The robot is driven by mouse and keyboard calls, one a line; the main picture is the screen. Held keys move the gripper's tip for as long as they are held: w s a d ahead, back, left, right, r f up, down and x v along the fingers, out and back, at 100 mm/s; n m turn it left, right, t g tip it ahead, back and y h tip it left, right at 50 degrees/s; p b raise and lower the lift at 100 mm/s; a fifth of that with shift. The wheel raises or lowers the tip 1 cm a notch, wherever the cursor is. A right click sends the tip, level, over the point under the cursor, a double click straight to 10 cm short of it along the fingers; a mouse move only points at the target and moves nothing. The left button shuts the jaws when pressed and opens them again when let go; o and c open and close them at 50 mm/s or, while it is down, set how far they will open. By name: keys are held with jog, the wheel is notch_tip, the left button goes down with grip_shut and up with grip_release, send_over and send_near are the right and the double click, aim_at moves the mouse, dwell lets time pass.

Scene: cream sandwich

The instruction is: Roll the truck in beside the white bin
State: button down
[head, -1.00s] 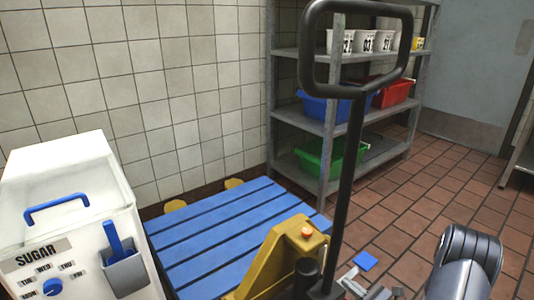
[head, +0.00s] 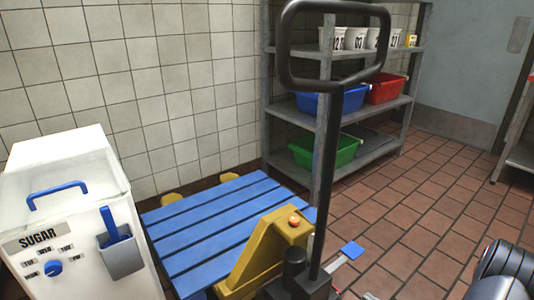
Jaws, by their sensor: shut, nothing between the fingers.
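The truck is a yellow pallet truck (head: 260,248) with a black base and a tall black loop handle (head: 329,130). Its forks run under a blue slatted pallet (head: 205,232), and yellow fork tips (head: 172,201) show past the far edge by the wall. The white bin (head: 62,175), labelled SUGAR, stands close to the pallet's left side, with a blue lid handle and a scoop in a grey holder. The bin's foot is out of frame. My arm shows only at the lower right corner.
A grey shelf rack (head: 317,190) holding tubs and coloured crates stands right of the pallet, near its far right corner. The tiled wall (head: 180,90) is close behind the pallet. A grey piece with a blue end (head: 351,250) shows beside the truck base. Brick-tiled floor (head: 420,210) is open to the right.

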jog(key=v, duration=0.6)
jog(key=shift+p+x, duration=2.1)
jog(key=shift+x, duration=0.8)
